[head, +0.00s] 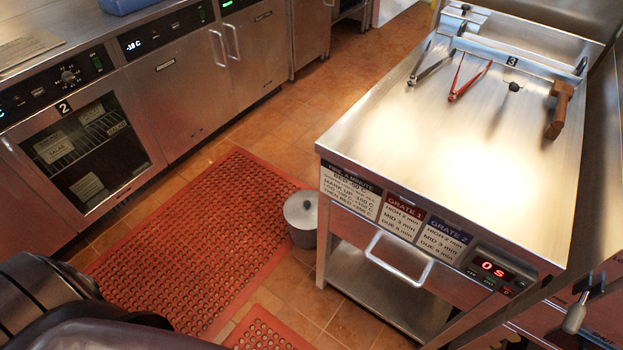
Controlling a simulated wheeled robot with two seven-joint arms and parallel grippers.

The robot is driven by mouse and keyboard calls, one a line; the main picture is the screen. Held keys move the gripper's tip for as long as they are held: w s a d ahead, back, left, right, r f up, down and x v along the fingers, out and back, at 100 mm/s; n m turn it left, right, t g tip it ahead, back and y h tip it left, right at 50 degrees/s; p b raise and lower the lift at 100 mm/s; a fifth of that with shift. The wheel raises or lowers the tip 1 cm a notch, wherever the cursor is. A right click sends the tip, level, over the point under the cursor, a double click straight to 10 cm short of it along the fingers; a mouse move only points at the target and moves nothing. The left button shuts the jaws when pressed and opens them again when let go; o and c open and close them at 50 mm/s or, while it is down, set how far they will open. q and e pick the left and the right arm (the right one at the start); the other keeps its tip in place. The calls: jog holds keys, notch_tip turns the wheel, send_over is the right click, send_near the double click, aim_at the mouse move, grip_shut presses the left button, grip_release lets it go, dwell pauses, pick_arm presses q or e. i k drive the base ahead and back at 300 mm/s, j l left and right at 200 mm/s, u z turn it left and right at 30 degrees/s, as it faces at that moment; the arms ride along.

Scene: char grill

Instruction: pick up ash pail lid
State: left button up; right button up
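A small grey ash pail (303,237) stands on the tiled floor, at the right edge of the red mat and beside the left side of the steel grill station. Its round grey lid (296,212) lies on top of it, with a small dark knob in the middle. The pail's lower right side is close to the station's leg. Neither of my grippers shows in the head view; only dark parts of my own body show at the lower left.
A red perforated mat (200,235) covers the floor to the left of the pail. The steel station (420,140) carries red tongs (466,80), dark tongs (430,66) and a wooden-handled tool (559,108). Its drawer handle (398,262) juts out. Steel cabinets (190,85) line the left.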

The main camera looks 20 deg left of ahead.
aim_at(300, 209)
jog(key=i+j+z, duration=0.2)
jog(key=j, duration=0.8)
jog(key=i+j+z, duration=0.2)
jog(key=j, duration=0.8)
jog(key=j+z, duration=0.15)
jog(key=j, duration=0.85)
